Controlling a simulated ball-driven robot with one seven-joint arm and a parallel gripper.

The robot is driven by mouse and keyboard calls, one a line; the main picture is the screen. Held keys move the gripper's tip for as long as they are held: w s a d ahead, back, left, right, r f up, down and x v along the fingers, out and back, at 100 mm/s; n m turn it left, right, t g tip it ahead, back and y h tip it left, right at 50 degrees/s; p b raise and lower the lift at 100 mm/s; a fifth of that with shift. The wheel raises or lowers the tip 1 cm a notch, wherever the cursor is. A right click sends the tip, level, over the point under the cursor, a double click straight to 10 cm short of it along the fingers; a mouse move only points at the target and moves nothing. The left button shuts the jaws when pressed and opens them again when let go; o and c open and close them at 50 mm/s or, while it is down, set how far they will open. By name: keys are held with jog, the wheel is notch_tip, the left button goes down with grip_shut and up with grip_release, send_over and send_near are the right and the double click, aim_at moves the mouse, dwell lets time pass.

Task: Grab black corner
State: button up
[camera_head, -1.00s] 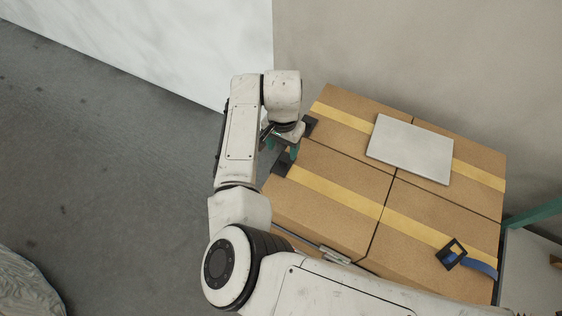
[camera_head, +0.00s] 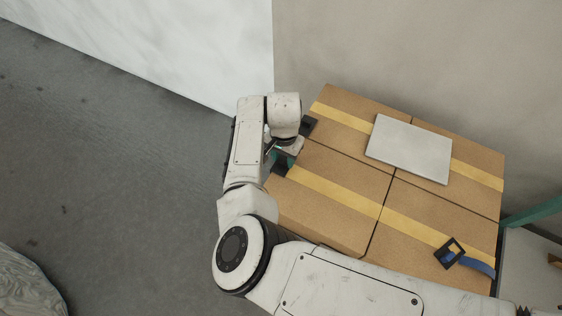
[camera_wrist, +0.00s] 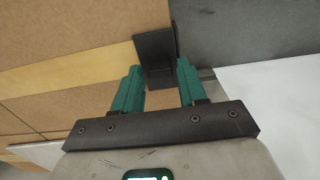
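My gripper (camera_wrist: 158,74) has two green fingers that stand apart, open, in the wrist view. A black corner (camera_wrist: 154,48) sits just ahead of the fingertips, roughly between them, over the box edge where a yellow strap ends. Whether a finger touches it cannot be told. In the head view, my gripper is at the left edge of the boxes, partly hidden by my arm, by the near strap's black corner (camera_head: 282,167). Another black corner (camera_head: 309,125) is on the far strap's left end. A third black corner (camera_head: 449,253) lies at the near strap's right end, with blue tape.
Several cardboard boxes (camera_head: 330,214) form a block crossed by two yellow straps (camera_head: 336,191). A light grey panel (camera_head: 410,148) lies on top. A green bar (camera_head: 533,213) is at the right. The grey floor (camera_head: 110,160) left of the boxes is open.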

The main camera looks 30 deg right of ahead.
grip_shut()
jog(key=shift+r, duration=0.1)
